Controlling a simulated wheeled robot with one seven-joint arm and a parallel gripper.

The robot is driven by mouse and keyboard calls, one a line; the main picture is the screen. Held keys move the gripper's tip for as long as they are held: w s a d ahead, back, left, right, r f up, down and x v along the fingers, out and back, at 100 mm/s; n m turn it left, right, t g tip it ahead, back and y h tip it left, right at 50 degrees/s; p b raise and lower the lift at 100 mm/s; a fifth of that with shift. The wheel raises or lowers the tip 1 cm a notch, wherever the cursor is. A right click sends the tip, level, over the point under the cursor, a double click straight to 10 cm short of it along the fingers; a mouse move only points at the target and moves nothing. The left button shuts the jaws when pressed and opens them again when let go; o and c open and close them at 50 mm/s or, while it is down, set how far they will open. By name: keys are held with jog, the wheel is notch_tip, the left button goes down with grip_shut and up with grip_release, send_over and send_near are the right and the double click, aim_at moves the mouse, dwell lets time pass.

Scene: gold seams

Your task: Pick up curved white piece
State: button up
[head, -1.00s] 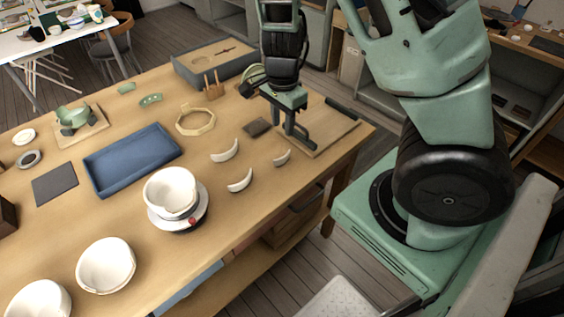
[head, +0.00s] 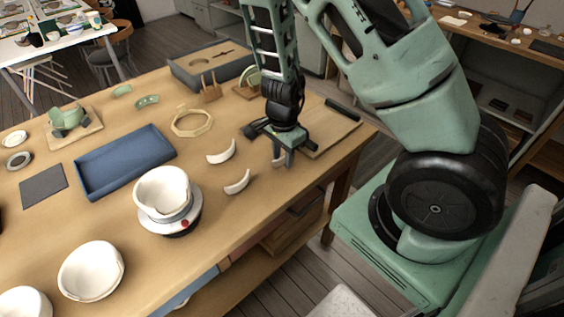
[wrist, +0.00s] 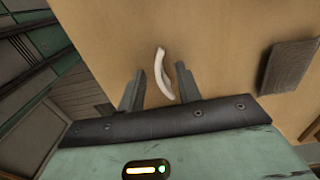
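Three curved white pieces lie on the wooden table (head: 120,222): one left of my gripper (head: 220,153), one nearer the table's front edge (head: 238,183), and a small one (head: 277,163) at my gripper's fingers, partly hidden by them in the head view. My gripper (head: 284,158) points down over this small piece. In the wrist view, my gripper (wrist: 160,67) is open, with the small white piece (wrist: 158,63) lying lengthwise between its two fingers, a gap on each side. Its upper end reaches past the fingertips. I cannot tell the exact height above the table.
A dark flat block (wrist: 288,67) lies right of the fingers in the wrist view. A cracked white bowl (head: 162,190) stands on a round stand, with a blue tray (head: 125,161) behind it. A wooden octagonal frame (head: 192,124) lies behind the pieces. The table's front edge is close.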

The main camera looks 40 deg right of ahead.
jog(key=shift+c, duration=0.3)
grip_shut()
jog(key=shift+r, duration=0.1)
